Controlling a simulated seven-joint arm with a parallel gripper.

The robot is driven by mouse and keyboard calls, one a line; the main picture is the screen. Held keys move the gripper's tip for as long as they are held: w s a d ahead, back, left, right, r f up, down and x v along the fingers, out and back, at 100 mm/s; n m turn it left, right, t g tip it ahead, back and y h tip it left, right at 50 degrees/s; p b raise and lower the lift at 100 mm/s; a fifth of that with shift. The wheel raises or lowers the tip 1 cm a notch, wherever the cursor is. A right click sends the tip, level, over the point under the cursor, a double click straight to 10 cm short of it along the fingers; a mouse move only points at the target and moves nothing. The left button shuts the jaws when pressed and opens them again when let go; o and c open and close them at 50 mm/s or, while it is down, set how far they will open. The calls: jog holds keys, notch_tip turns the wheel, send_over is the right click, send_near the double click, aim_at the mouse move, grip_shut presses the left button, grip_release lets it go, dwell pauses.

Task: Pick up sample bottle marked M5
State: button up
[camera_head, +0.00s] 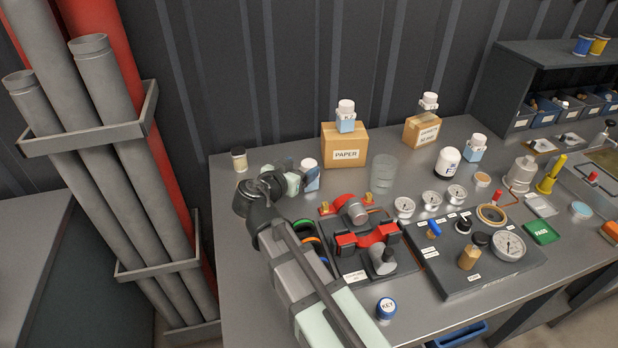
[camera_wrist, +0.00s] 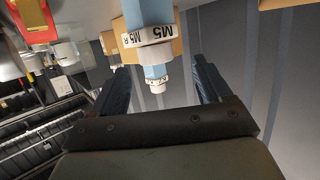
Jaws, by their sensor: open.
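A sample bottle with a blue body (camera_wrist: 148,12) and a white cap band reading M5 (camera_wrist: 150,37) appears upside down at the top of the wrist view. In the head view this looks like the blue bottle (camera_head: 312,181) standing on the bench left of the PAPER box, its white cap up. My gripper (camera_head: 292,178) is just left of it, partly covering it. In the wrist view my gripper (camera_wrist: 160,76) is open with nothing held; the bottle appears ahead of the fingers.
Another blue bottle (camera_head: 346,124) stands on the PAPER box (camera_head: 344,150) behind. A clear glass (camera_head: 383,174) stands to the right. A red-handled valve fixture (camera_head: 368,238) lies in front. A small dark-lidded jar (camera_head: 239,160) stands at the back left.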

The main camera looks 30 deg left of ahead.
aim_at(308, 164)
jog(key=shift+d+x, duration=0.15)
jog(key=shift+x, duration=1.15)
jog(key=shift+d+x, duration=0.1)
jog(key=shift+x, duration=1.2)
jog(key=shift+s+f, duration=0.1)
jog(key=c, duration=1.2)
jog(key=shift+o, duration=0.2)
